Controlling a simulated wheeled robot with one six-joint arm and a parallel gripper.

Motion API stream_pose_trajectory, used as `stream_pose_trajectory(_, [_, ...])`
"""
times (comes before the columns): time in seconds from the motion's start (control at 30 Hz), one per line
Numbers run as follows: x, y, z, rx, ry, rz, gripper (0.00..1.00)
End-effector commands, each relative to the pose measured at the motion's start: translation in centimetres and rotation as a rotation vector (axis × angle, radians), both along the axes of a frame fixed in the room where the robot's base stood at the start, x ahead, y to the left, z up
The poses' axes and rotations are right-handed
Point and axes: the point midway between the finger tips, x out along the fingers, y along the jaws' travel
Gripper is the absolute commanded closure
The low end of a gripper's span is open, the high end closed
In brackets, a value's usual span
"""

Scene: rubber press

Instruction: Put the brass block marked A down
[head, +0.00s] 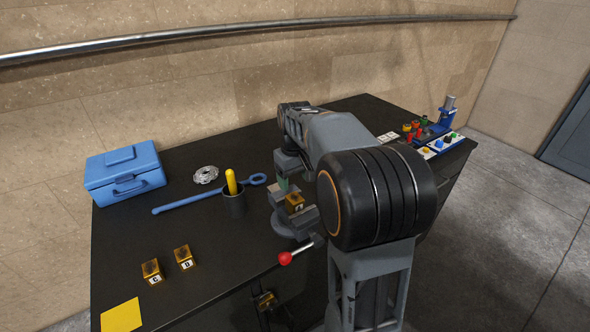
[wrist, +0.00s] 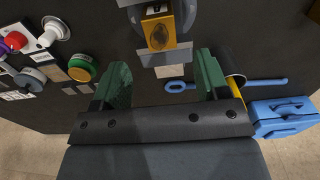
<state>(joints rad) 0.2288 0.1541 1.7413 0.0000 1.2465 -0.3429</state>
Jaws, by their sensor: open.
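The brass block marked A (head: 295,201) sits between the jaws of a grey vise (head: 292,226) on the black bench, just left of my arm in the head view. In the wrist view the block (wrist: 160,32) is at the top centre, beyond my fingertips, with the vise (wrist: 172,70) around it. My gripper (wrist: 163,82) has its green fingers wide apart with nothing between them. In the head view a green finger of it shows just behind the block. My gripper is apart from the block.
Two more brass blocks, C (head: 151,271) and B (head: 184,257), stand at the front left near a yellow square (head: 121,315). A blue toolbox (head: 125,173), a blue wrench (head: 190,200) and a dark cup (head: 234,203) are behind. The vise's red-knobbed lever (head: 285,258) sticks out in front.

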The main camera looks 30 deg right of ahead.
Motion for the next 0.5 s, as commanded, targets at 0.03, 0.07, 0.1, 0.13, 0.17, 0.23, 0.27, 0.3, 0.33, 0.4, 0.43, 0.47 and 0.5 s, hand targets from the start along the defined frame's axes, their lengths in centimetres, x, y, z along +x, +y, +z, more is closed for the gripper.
stream_pose_trajectory(0.03, [0.0,0.0,0.8,-0.001,-0.004,0.0,0.32])
stream_pose_trajectory(0.07, [0.0,0.0,1.2,-0.001,-0.003,0.0,0.32])
stream_pose_trajectory(0.1, [0.1,0.0,1.7,-0.001,-0.003,0.0,0.32])
stream_pose_trajectory(0.13, [0.1,0.0,2.0,-0.001,-0.003,0.0,0.32])
stream_pose_trajectory(0.17, [0.0,0.0,2.3,-0.001,-0.002,0.0,0.32])
stream_pose_trajectory(0.23, [-0.1,0.1,2.8,-0.001,-0.004,0.0,0.32])
stream_pose_trajectory(0.27, [-0.2,0.2,3.0,-0.001,-0.007,-0.001,0.32])
stream_pose_trajectory(0.3, [-0.6,0.6,3.3,-0.003,-0.016,-0.002,0.32])
stream_pose_trajectory(0.33, [-1.1,1.0,3.5,-0.006,-0.027,-0.004,0.32])
stream_pose_trajectory(0.4, [-2.6,2.2,3.9,-0.012,-0.061,-0.012,0.32])
stream_pose_trajectory(0.43, [-3.4,2.8,3.9,-0.014,-0.078,-0.017,0.32])
stream_pose_trajectory(0.47, [-4.3,3.4,3.9,-0.016,-0.099,-0.022,0.32])
stream_pose_trajectory(0.5, [-5.6,4.3,3.8,-0.018,-0.128,-0.031,0.32])
